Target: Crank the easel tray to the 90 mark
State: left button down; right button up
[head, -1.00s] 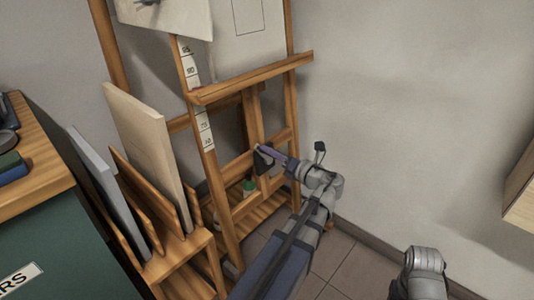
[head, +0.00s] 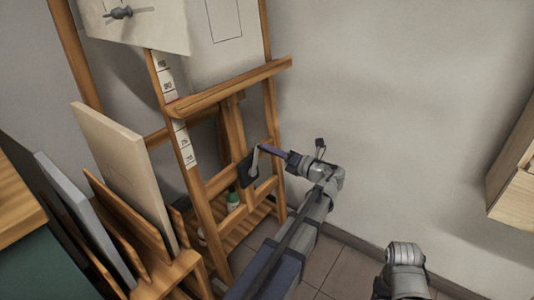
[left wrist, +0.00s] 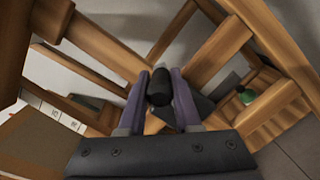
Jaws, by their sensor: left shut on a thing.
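The wooden easel stands against the wall in the head view. Its tray (head: 232,86) is a ledge across the posts. A white scale strip (head: 167,87) runs along the left post; the 90 label shows a little above the tray, with lower labels below it. The dark crank (head: 248,170) is under the tray. My left gripper (head: 264,150) reaches it from the right and is shut on the crank's handle. In the left wrist view, the black handle grip (left wrist: 160,86) sits between the two purple fingers. My right gripper is out of view.
A rack (head: 172,277) holding boards and canvases stands left of the easel. A green-capped bottle (head: 233,200) sits on the easel's low shelf. A wooden cabinet (head: 514,175) is at the right edge. The wall and floor right of the easel are clear.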

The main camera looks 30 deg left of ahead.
pick_arm(q)
jog(key=w+d+f+m+b, duration=0.1)
jog(key=w+f+m+b, duration=0.3)
jog(key=f, duration=0.3)
jog(key=shift+w+d+m+h+b, duration=0.15)
jog(key=shift+w+m+h+b, duration=0.25)
jog(key=shift+b, duration=0.35)
dwell(0.4)
jog(key=c, duration=0.6)
grip_release()
jog(key=s+d, duration=0.1)
jog(key=d, duration=0.6)
jog(key=shift+s+d+r+p, duration=0.2)
jog(key=shift+d+r+p, duration=0.05)
jog(key=shift+d+p, duration=0.05)
